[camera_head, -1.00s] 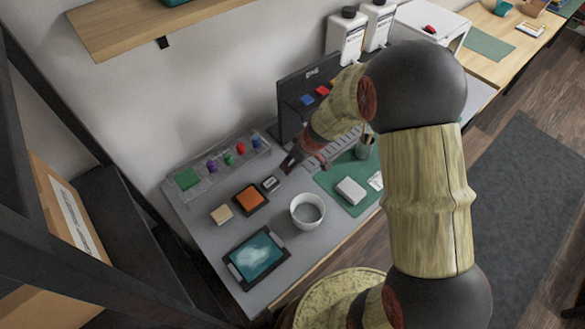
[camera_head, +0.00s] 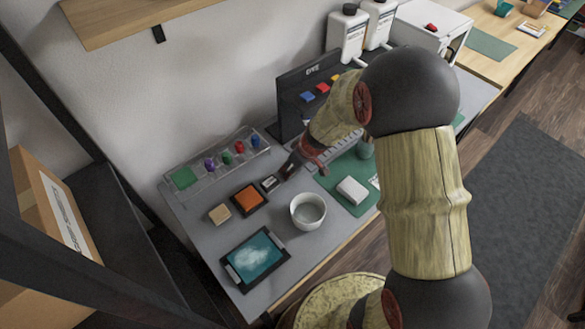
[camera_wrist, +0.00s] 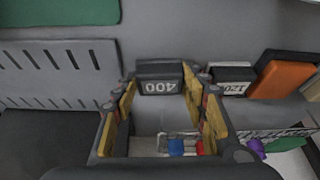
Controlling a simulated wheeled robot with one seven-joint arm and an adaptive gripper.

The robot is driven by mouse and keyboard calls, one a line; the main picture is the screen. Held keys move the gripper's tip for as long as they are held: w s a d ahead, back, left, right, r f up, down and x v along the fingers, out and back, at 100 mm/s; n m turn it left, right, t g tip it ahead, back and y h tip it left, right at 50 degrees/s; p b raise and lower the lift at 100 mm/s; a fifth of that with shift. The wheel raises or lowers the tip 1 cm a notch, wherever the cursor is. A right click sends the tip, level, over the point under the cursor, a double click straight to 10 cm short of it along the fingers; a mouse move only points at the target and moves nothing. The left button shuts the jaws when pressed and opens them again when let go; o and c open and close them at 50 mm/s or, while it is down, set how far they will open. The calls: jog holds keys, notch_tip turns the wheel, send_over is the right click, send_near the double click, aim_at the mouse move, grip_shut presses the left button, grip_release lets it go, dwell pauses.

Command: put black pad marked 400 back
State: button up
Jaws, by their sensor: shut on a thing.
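The black pad marked 400 (camera_wrist: 160,80) is between my fingertips in the wrist view, its light label facing the camera upside down. My gripper (camera_wrist: 164,84) is shut on it. In the head view my gripper (camera_head: 284,173) is low over the grey bench, just right of another small black pad (camera_head: 270,183). That pad, which seems marked 120, shows beside my right finger in the wrist view (camera_wrist: 229,80). I cannot make out the 400 pad in the head view, and I cannot tell whether it touches the bench.
An orange block (camera_head: 249,197) in a dark holder and a beige block (camera_head: 220,213) lie to the left. A white bowl (camera_head: 308,211) stands in front. A clear tray with coloured pieces (camera_head: 184,178) is behind. A slotted grey strip (camera_wrist: 55,75) lies left in the wrist view.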

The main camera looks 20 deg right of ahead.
jog(key=shift+s+f, duration=0.2)
jog(key=shift+f, duration=0.15)
jog(key=o, duration=1.3)
jog(key=shift+f, duration=0.2)
jog(key=shift+w+r, duration=0.1)
jog(key=shift+r, duration=0.05)
jog(key=shift+r+p, duration=0.7)
jog(key=shift+p, duration=0.5)
jog(key=a+p+v, duration=0.1)
jog(key=a+v, duration=0.1)
jog(key=v, duration=0.7)
jog(key=a+r+p+v, duration=0.1)
jog(key=a+v, duration=0.1)
jog(key=v, duration=0.8)
jog(key=s+r+m, duration=0.2)
jog(key=s+r, duration=0.3)
jog(key=s, duration=0.1)
jog(key=s+r+m+t+h, duration=0.1)
jog(key=s+r, duration=0.4)
jog(key=s, duration=0.2)
jog(key=s+r+m+h, duration=0.1)
jog(key=s+r+m, duration=0.1)
jog(key=s+r, duration=0.3)
jog(key=shift+s+d+r+m+t, duration=0.1)
jog(key=shift+s+r+m+t, duration=0.05)
jog(key=shift+s, duration=0.45)
jog(key=shift+s+d+r+m+t, duration=0.1)
jog(key=shift+s+m+t, duration=0.05)
jog(key=shift+s, duration=0.45)
